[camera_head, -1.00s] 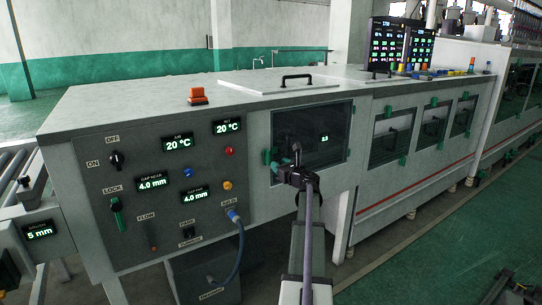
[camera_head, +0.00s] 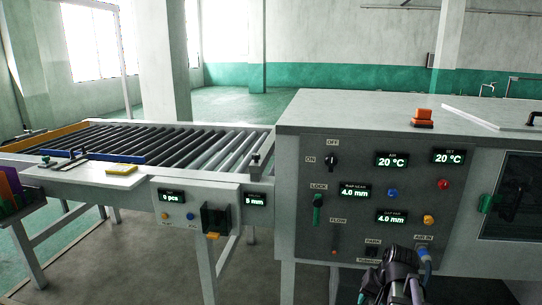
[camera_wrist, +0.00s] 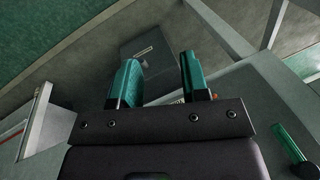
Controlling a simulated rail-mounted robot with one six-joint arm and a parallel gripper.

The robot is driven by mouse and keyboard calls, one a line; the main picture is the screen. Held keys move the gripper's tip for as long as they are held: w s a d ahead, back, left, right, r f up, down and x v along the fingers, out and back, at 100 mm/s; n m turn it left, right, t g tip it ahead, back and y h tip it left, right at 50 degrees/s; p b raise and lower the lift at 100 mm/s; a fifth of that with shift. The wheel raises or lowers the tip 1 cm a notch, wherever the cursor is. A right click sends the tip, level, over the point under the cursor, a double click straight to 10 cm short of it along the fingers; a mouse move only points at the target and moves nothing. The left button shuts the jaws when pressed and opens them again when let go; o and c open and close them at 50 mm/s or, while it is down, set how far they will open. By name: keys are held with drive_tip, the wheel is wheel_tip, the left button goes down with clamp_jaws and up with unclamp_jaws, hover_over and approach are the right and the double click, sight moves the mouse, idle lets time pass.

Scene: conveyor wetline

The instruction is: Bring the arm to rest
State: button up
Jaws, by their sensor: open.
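My gripper (camera_wrist: 160,85) shows in the wrist view with its two teal fingers apart and nothing between them. In the head view my arm's end (camera_head: 395,285) is at the bottom, in front of the lower right of the control panel (camera_head: 345,222). The fingertips are hard to make out there. Beside it in the picture, the blue hose plug (camera_head: 424,254) sits at the panel's lower right.
A roller conveyor (camera_head: 190,143) runs at the left, with a yellow block (camera_head: 121,169) on its front ledge. The panel carries a green lock lever (camera_head: 317,210) and several buttons. An orange lamp (camera_head: 423,115) stands on the cabinet top. Open floor lies below the conveyor.

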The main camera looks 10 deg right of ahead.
drive_tip(key=s+a+n+g+h, duration=0.1)
drive_tip(key=s+a+n, duration=0.2)
drive_tip(key=a, duration=0.6)
drive_tip(key=s+a+n+g+h, duration=0.1)
drive_tip(key=s+a+n, duration=0.15)
drive_tip(key=a, duration=0.65)
wheel_tip(320, 180, up, 13)
drive_tip(key=a+n+p, duration=0.1)
drive_tip(key=p, duration=1.2)
drive_tip(key=shift+w+a+f, duration=0.2)
drive_tip(key=shift+w+a, duration=0.15)
